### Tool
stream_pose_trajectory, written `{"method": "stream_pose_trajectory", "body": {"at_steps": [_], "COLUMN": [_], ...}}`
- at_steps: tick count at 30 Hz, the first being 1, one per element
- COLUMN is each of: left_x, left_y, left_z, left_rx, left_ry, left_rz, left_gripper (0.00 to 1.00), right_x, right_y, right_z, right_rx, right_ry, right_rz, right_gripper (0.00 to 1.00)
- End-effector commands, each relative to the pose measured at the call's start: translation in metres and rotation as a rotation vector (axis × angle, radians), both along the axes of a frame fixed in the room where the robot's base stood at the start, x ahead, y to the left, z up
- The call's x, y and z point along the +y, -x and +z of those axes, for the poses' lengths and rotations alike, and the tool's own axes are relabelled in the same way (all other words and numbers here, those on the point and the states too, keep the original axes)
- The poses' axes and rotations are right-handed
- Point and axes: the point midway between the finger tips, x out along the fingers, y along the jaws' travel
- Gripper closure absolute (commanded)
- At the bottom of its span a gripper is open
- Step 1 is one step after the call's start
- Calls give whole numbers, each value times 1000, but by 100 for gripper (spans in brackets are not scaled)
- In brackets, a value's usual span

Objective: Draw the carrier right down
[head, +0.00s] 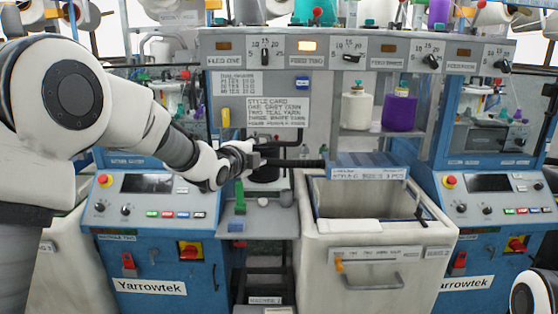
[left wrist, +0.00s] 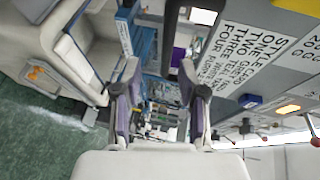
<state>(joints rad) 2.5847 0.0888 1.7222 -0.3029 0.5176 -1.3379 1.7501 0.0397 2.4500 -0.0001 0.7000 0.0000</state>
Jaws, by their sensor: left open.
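My left gripper (head: 250,160) reaches in from the left in front of the grey centre panel, above a small grey shelf (head: 262,215). In the left wrist view its two fingers (left wrist: 160,105) stand apart with nothing seen held between them. A dark bar (head: 300,163) runs to the right beside the gripper, under the style card. A dark frame (left wrist: 171,25) shows beyond the fingers in the wrist view. I cannot tell for sure which part is the carrier, or whether the gripper touches the bar. My right gripper is out of view.
An open pale bin (head: 345,240) stands right of the shelf. Blue Yarrowtek machines (head: 160,250) flank both sides. A style card (head: 271,112) and a row of dials (head: 348,48) are on the panel.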

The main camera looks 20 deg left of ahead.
Motion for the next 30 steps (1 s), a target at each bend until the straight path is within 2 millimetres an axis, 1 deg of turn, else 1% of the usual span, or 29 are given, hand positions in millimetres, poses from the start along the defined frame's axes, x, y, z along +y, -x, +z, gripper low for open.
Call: {"method": "stream_pose_trajectory", "body": {"at_steps": [1,3,5,12,15,18,24,26,27,28,30], "left_x": [0,-1,-2,-7,-9,-10,-10,-10,-10,-10,-10], "left_y": [1,-3,-10,-55,-68,-74,-74,-74,-74,-74,-74], "left_z": [10,15,14,6,2,0,-2,-2,-2,-2,-2], "left_rx": [-14,-20,-18,-16,-17,-17,-17,-17,-17,-17,-17], "left_ry": [0,-1,-1,0,1,2,2,2,2,2,2], "left_rz": [0,0,0,0,0,0,0,0,0,0,0], "left_gripper": [59,59,59,59,59,59,59,80,94,100,100], "right_x": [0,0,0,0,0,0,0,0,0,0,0], "right_y": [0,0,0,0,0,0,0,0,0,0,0], "right_z": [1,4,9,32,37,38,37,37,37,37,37], "right_rx": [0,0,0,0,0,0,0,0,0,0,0], "right_ry": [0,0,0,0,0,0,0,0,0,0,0], "right_rz": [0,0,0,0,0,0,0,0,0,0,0], "right_gripper": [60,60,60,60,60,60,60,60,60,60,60]}}
